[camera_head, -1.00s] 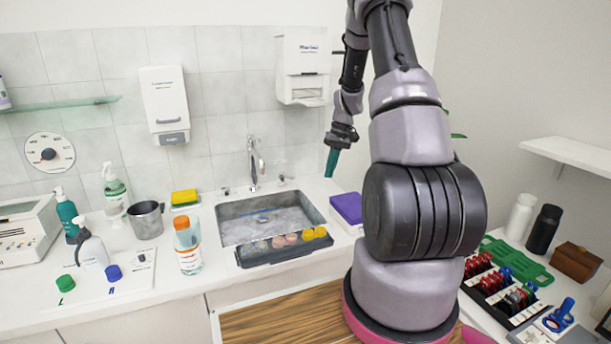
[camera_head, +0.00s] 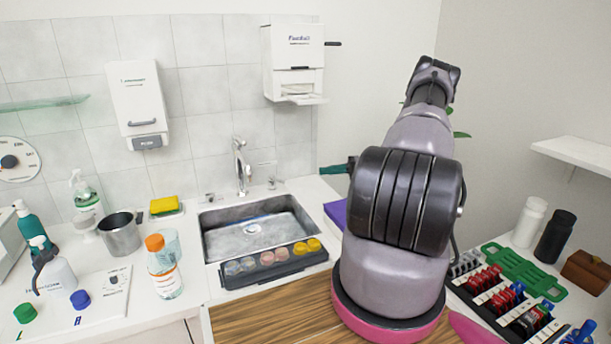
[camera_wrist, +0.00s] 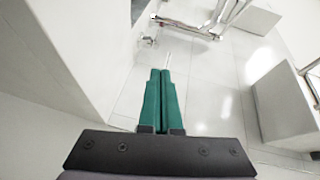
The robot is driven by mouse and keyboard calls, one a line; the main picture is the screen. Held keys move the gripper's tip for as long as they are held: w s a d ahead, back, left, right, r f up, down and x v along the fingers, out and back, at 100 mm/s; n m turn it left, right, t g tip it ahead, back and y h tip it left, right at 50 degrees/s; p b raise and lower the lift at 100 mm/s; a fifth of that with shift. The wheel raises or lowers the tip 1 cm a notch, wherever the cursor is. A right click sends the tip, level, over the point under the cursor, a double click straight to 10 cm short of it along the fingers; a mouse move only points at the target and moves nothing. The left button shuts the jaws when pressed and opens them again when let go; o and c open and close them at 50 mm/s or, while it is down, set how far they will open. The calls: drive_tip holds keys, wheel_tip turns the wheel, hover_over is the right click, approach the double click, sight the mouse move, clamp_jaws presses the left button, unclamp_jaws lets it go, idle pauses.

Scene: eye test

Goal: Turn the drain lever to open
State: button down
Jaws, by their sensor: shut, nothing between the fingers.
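The sink (camera_head: 212,262) is set in the counter, with a pale round drain (camera_head: 252,228) in its floor. A chrome faucet (camera_head: 241,168) stands behind it, with small fittings at both sides. A thin lever-like piece (camera_head: 265,163) shows right of the faucet; I cannot tell whether it is the drain lever. My gripper (camera_head: 323,170) has green fingers pointing left, right of the faucet and apart from it; my arm hides its rear. In the wrist view my gripper (camera_wrist: 160,72) is shut and empty. A thin pale rod (camera_wrist: 168,60) shows just past its tips; contact is unclear.
A dark tray of colored round items (camera_head: 270,264) lies along the sink's front edge. A purple block (camera_head: 335,212) sits right of the sink, partly behind my arm. A paper dispenser (camera_head: 293,60) hangs above. A bottle (camera_head: 165,272) and metal cup (camera_head: 120,236) stand left.

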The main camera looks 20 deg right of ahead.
approach(277, 180)
drive_tip(key=w, duration=0.2)
drive_tip(key=shift+w+a, duration=0.15)
drive_tip(key=shift+w, duration=0.25)
drive_tip(key=shift+s+a+f, duration=0.1)
drive_tip(key=shift+s+a, duration=0.15)
drive_tip(key=shift+a, duration=0.25)
drive_tip(key=shift+s+a, duration=0.25)
drive_tip(key=shift+a, duration=0.25)
drive_tip(key=shift+s+a+f, duration=0.15)
drive_tip(key=shift+s+a, duration=0.05)
drive_tip(key=shift+a, duration=0.4)
